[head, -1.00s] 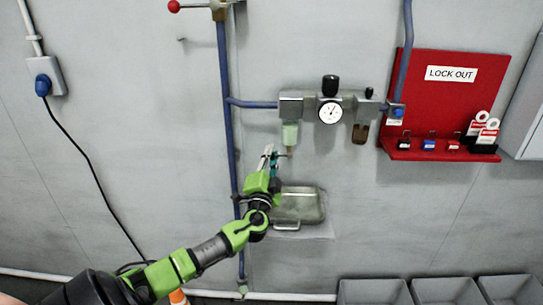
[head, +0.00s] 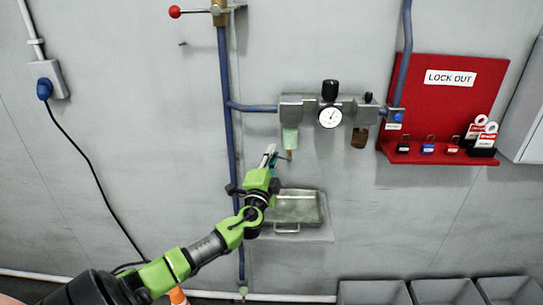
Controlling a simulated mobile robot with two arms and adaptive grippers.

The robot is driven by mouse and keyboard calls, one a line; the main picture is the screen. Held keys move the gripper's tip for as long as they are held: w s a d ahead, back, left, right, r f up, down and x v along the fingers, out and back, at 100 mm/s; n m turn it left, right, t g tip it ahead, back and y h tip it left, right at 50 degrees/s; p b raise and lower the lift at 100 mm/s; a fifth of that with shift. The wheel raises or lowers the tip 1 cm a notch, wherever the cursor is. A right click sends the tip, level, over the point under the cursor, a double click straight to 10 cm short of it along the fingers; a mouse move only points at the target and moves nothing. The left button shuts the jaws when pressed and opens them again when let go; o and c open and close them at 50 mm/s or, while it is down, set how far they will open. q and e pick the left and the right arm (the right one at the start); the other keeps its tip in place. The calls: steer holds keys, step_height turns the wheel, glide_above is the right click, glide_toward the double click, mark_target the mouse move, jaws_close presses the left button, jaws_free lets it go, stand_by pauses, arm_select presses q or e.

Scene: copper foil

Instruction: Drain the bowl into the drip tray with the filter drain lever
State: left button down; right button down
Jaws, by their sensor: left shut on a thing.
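The filter bowl (head: 290,138) is a pale green, translucent cup under the left end of the air unit on the wall. The small drain lever (head: 289,155) shows at the bottom of the bowl. My left gripper (head: 273,157) is just left of and below the bowl, shut on the drain lever as far as I can tell; the fingers partly hide the contact. The metal drip tray (head: 315,208) sits on a small wall ledge below, its left part hidden behind my left gripper and wrist. My right gripper is out of view.
A pressure gauge (head: 330,117) and a second, brown bowl (head: 359,137) are right of the filter bowl. A blue pipe (head: 229,130) runs down the wall behind my left arm. A red lock-out board (head: 436,100) is at the right. Grey bins (head: 374,292) stand at the bottom right.

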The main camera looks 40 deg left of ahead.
arm_select(q)
steer(key=r+m+p, duration=0.2)
steer(key=m, duration=0.1)
steer(key=shift+w+d+h, duration=0.15)
steer(key=shift+w+h, duration=0.05)
steer(key=shift+h, duration=0.2)
steer(key=shift+w+d+r+m+p, duration=0.1)
steer(key=shift+r+m+p, duration=0.1)
steer(key=shift+m+p, duration=0.45)
steer(key=c, duration=1.9)
jaws_free()
steer(key=shift+d+f, duration=0.1)
steer(key=shift+f, duration=0.15)
